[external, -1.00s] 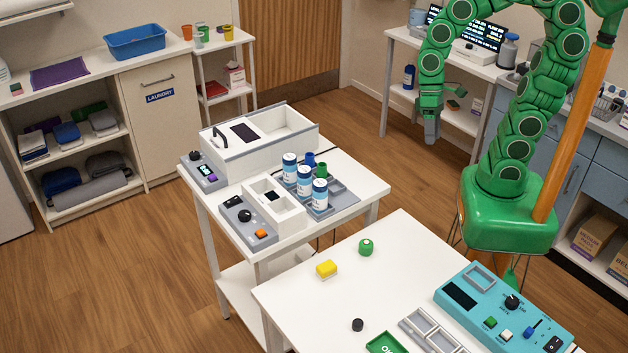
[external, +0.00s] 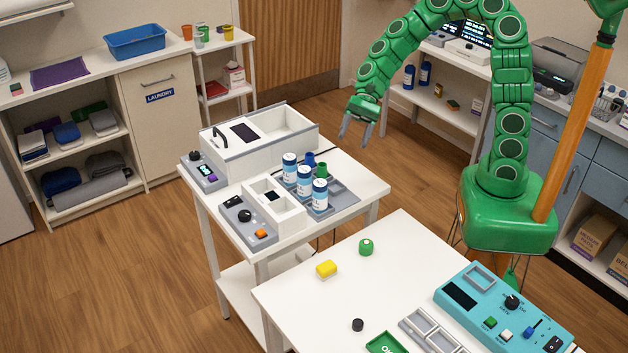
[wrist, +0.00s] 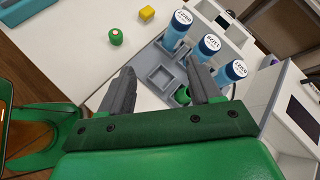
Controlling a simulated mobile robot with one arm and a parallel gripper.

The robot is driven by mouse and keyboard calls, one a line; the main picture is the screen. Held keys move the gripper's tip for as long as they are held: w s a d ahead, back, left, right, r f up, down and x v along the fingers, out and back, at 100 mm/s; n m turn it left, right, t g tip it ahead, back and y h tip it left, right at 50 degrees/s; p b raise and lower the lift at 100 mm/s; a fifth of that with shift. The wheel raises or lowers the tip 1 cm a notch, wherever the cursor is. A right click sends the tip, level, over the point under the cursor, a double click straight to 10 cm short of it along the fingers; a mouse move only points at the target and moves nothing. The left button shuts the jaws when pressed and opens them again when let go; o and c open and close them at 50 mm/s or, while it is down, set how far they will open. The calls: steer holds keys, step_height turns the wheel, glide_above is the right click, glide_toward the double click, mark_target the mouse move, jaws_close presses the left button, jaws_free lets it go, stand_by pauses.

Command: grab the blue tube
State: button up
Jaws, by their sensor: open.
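A small dark blue tube (external: 309,158) stands on the grey tray (external: 343,196) on the white cart, partly hidden behind the labelled bottles. A green tube (external: 320,169) is beside it and shows partly behind a finger in the wrist view (wrist: 182,96). I cannot make out the blue tube in the wrist view; my right finger may hide it. My gripper (external: 355,140) is open and empty, in the air above and beyond the cart's right back side. In the wrist view its two fingers (wrist: 158,68) are apart, with the tray below them.
Blue-and-white bottles (external: 303,181) stand close in front of the tubes. A white box (external: 273,207) and a larger white machine (external: 285,128) border the tray on the left. A nearer white table (external: 310,305) holds a yellow block (external: 326,269) and a green jar (external: 366,247).

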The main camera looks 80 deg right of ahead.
steer(key=w+d+f+m+t, duration=0.2)
steer(key=w+d+f+m, duration=0.15)
steer(key=w+d, duration=0.2)
steer(key=m+t, duration=0.2)
steer(key=m, duration=0.4)
glide_toward(313, 154)
steer(key=shift+w+a+f+n, duration=0.25)
steer(key=shift+w+a+f, duration=0.1)
steer(key=shift+w+a, duration=0.45)
steer(key=shift+w+d+f, duration=0.1)
steer(key=shift+w+f, duration=0.05)
steer(key=shift+w, duration=0.05)
steer(key=shift+x, duration=1.1)
steer(key=x, duration=0.4)
steer(key=shift+s+f, duration=0.35)
steer(key=shift+w+a+f, duration=0.3)
steer(key=shift+w+a, duration=0.05)
steer(key=shift+a, duration=0.15)
